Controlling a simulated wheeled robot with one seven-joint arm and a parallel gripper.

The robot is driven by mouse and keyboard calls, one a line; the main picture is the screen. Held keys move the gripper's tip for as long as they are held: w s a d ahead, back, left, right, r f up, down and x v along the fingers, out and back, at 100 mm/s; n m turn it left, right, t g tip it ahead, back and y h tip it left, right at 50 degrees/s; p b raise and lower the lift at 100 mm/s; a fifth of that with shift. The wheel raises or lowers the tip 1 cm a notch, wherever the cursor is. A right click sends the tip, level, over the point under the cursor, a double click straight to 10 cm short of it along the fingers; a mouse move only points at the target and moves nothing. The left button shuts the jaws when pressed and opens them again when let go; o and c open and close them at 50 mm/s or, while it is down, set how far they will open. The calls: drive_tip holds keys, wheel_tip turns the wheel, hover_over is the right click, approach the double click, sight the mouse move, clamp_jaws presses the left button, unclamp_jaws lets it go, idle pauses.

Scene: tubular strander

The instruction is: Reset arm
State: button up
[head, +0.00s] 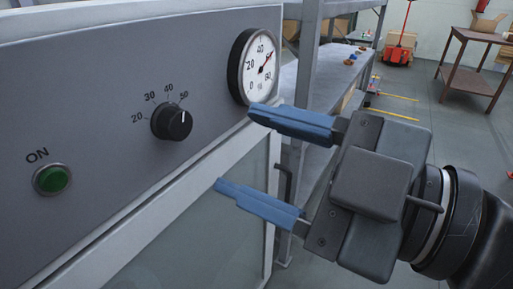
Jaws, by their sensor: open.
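My gripper (256,153) is in the middle of the head view, coming in from the right. Its two blue fingers are spread apart with nothing between them. They point left toward the grey control panel (95,115), and I cannot tell the exact gap to it. On the panel are a black knob (172,122) with its white mark near 50, a green button (52,179) under the word ON, and a round gauge (258,67) with a red needle near 60. The upper finger lies just below the gauge in the picture.
Below the panel is a framed glass door (190,235) with a dark handle (283,183). Metal shelving (308,60) with small items stands behind my gripper. A brown table (470,80) and a red pallet jack (400,47) are farther back. Open floor lies at the right.

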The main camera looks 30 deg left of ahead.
drive_tip(key=w+d+f+m+t+h, duration=0.1)
drive_tip(key=d+f+m+t+h, duration=0.4)
drive_tip(key=d+f+m, duration=0.4)
drive_tip(key=d+f+m+t+h, duration=0.4)
drive_tip(key=d+f+m+t, duration=0.3)
drive_tip(key=f+m, duration=0.3)
drive_tip(key=s+d+f+m+t+h, duration=0.1)
drive_tip(key=s+d+f+m+h, duration=0.2)
drive_tip(key=s+d+f+h, duration=0.25)
drive_tip(key=s+d+m+h, duration=0.2)
drive_tip(key=s+d, duration=0.3)
drive_tip(key=s, duration=0.4)
drive_tip(key=s+d+m+h, duration=0.1)
drive_tip(key=s+d+h, duration=0.1)
drive_tip(key=s+d, duration=0.45)
wheel_tip(320, 180, up, 14)
drive_tip(key=s+a+p, duration=0.1)
drive_tip(key=p, duration=1.3)
drive_tip(key=shift+s+a+f+t, duration=0.15)
drive_tip(key=shift+s+f+t, duration=0.05)
drive_tip(key=shift+s+t, duration=0.15)
drive_tip(key=shift+y, duration=0.25)
